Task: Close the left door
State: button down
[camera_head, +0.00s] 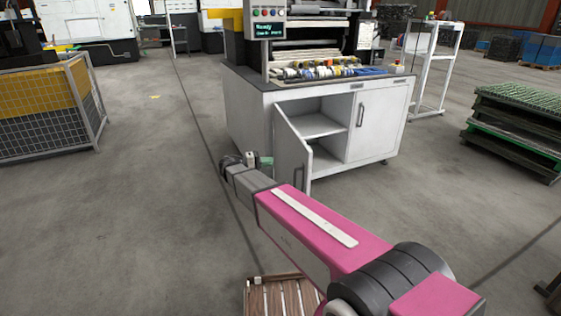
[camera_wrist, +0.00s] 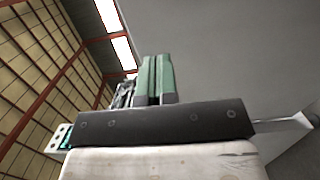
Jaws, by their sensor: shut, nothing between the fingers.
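The left door (camera_head: 290,152) of the white cabinet stands open, swung out toward me from its left edge. A grey handle (camera_head: 305,175) shows near its free edge. The right door (camera_head: 373,118) is closed. My gripper (camera_head: 265,161) is to the left of the open door, close to its outer face; I cannot tell whether they touch. In the wrist view its green fingers (camera_wrist: 155,79) are together with nothing between them. A plain grey surface fills the upper right of the wrist view; I cannot tell if it is the door. My arm hides the floor below the door.
The cabinet top (camera_head: 320,72) carries a machine and small coloured parts. A mesh cage (camera_head: 50,120) stands at left, a pallet stack (camera_head: 515,125) and a white rack (camera_head: 430,75) at right. A slatted wooden pallet (camera_head: 280,295) lies in front. Floor left of the cabinet is clear.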

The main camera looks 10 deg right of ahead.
aim_at(302, 157)
jog(key=d, duration=0.4)
jog(key=w+d, duration=0.1)
jog(key=d, duration=0.8)
jog(key=shift+w, duration=0.4)
